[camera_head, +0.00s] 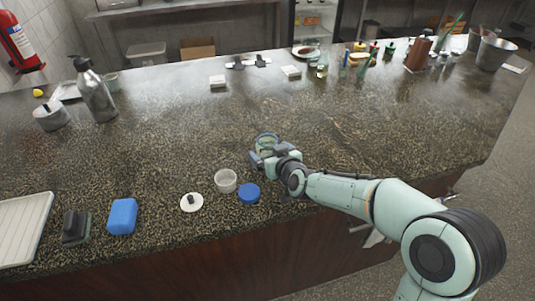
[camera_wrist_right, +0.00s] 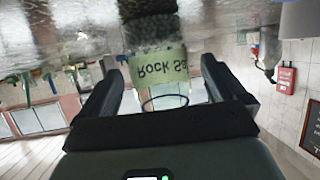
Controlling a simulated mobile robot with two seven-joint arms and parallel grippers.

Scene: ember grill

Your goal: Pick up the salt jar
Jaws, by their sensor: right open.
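The salt jar (camera_head: 267,141) stands on the speckled counter, with my right gripper (camera_head: 266,155) low at its near side. In the right wrist view, which is upside down, the jar (camera_wrist_right: 158,66) shows a pale green label reading "Rock Sa". The fingers of my right gripper (camera_wrist_right: 158,85) are open, one on each side of the jar, with visible gaps. The gripper hides part of the jar in the head view. My left gripper is not in view.
A small pale bowl (camera_head: 226,181), a blue lid (camera_head: 249,193) and a white knobbed lid (camera_head: 192,202) lie left of my right arm. A blue sponge (camera_head: 122,216) and a white tray (camera_head: 22,230) are further left.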

